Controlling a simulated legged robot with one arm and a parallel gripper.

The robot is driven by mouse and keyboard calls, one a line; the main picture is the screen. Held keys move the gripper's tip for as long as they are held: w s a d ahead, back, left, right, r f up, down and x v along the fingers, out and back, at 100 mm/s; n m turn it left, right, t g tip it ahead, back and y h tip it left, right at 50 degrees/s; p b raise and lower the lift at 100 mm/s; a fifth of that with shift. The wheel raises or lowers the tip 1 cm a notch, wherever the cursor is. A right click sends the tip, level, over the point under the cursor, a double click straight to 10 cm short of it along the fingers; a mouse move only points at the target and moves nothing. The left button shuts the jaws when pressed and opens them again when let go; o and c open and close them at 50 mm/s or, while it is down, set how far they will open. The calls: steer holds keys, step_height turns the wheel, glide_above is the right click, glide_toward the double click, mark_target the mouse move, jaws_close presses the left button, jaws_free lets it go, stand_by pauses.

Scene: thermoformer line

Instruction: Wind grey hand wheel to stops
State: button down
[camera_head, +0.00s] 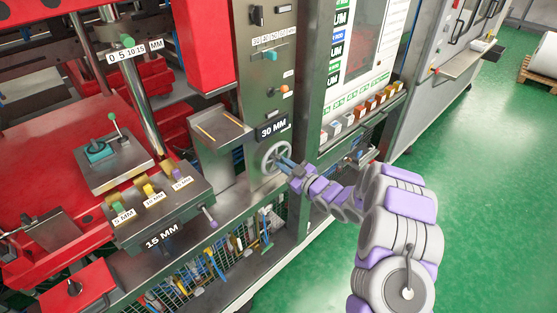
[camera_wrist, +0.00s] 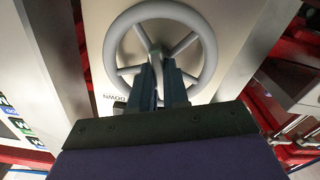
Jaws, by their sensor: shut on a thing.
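The grey hand wheel (camera_head: 274,156) is on the metal machine panel, just under the "30 MM" sign, in the head view. In the wrist view the wheel (camera_wrist: 207,35) shows as a spoked ring seen face on. My gripper (camera_head: 285,163) reaches the wheel from the right in the head view. In the wrist view my gripper (camera_wrist: 158,62) has its fingers at the wheel's centre, shut on a part of it near the hub. The fingertips hide the exact contact. The word "DOWN" is printed at the lower left of the wheel.
A "30 MM" sign (camera_head: 273,128) is above the wheel. A small metal shelf (camera_head: 222,128) juts out to its left. A box with several coloured levers (camera_head: 160,212) stands further left. A row of coloured blocks (camera_head: 365,108) sits to the right. Green floor (camera_head: 480,190) is open at the right.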

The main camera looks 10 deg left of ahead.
steer(key=shift+s+m+p, duration=0.1)
steer(key=shift+m+p, duration=1.7)
steer(key=shift+p, duration=0.8)
steer(key=shift+m+p, duration=0.6)
steer(key=shift+p, duration=0.05)
steer(key=shift+a+m, duration=0.1)
steer(key=shift+m, duration=0.3)
steer(key=shift+p, duration=0.6)
steer(key=shift+m+p, duration=0.95)
steer(key=shift+m, duration=0.45)
steer(key=shift+f, duration=0.1)
